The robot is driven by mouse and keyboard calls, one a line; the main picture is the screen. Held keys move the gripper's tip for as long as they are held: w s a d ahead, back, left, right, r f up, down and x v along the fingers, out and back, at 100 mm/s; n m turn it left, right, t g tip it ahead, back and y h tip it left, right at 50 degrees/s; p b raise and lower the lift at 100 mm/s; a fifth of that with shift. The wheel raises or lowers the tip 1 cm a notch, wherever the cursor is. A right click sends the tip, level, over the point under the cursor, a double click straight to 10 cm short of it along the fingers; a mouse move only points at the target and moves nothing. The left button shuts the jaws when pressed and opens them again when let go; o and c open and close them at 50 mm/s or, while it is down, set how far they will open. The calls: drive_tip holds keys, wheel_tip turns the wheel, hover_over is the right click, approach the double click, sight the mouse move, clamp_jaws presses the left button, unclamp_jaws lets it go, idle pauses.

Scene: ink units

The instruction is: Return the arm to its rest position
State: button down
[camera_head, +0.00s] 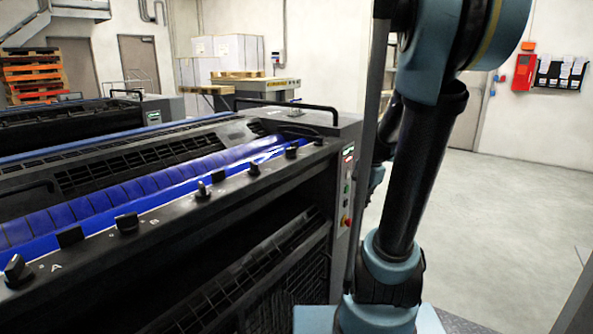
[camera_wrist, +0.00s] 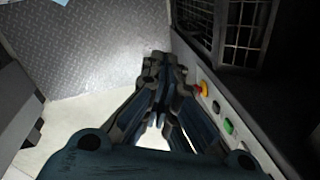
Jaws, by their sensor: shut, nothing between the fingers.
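My gripper (camera_wrist: 161,72) shows in the wrist view with its fingers together and nothing between them. It hangs beside the button panel of the machine, apart from the buttons as far as I can tell. In the head view my arm (camera_head: 425,160) stands upright on the right, in front of the machine's right end. The gripper itself cannot be made out in the head view.
The printing machine (camera_head: 180,220) with blue rollers and black knobs fills the left. Its side panel carries a red emergency button (camera_head: 346,222); a red button (camera_wrist: 199,88) shows in the wrist view. Open floor (camera_head: 520,210) lies right. Pallets (camera_head: 35,75) stand far back.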

drive_tip(key=s+a+f+n, duration=0.1)
drive_tip(key=s+f+n, duration=0.1)
drive_tip(key=s+n, duration=0.3)
drive_tip(key=s+a+f+n+h, duration=0.1)
drive_tip(key=s+n, duration=0.5)
drive_tip(key=s, duration=0.6)
drive_tip(key=shift+a+f, duration=0.45)
drive_tip(key=shift+f, duration=0.2)
